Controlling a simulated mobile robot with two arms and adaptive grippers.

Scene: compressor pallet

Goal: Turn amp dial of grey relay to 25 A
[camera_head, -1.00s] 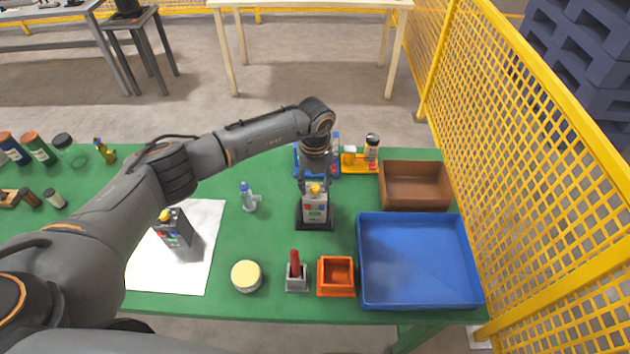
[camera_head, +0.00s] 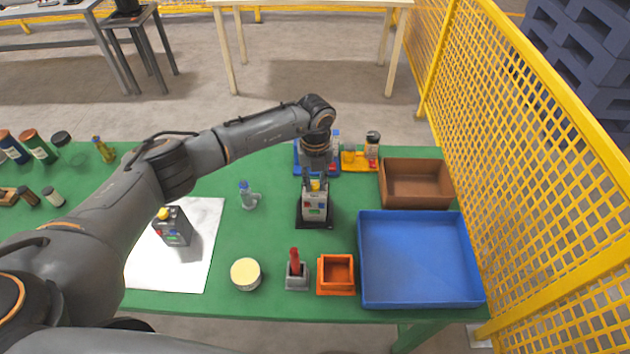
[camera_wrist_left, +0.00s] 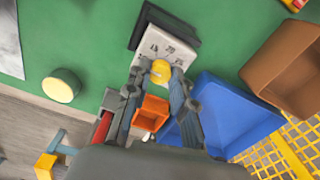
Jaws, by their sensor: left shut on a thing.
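The grey relay (camera_head: 315,206) stands upright on a black base (camera_head: 301,222) near the middle of the green table. Its yellow dial (camera_wrist_left: 161,71) shows in the wrist view between the fingertips of my left gripper (camera_wrist_left: 163,77). In the head view, my left gripper (camera_head: 316,184) points down onto the relay's top and is shut on the dial. Dark scale marks show on the relay's pale face (camera_wrist_left: 165,42) in the wrist view. The numbers are small, and I cannot tell which one the dial points to. My right gripper is not in view.
A darker relay (camera_head: 174,232) stands on a white sheet (camera_head: 208,220) to the left. A blue tray (camera_head: 365,290), an orange box (camera_head: 336,288), a red-handled tool in a grey holder (camera_head: 297,282) and a brown bin (camera_head: 417,204) are nearby. A small bottle (camera_head: 247,198) stands left.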

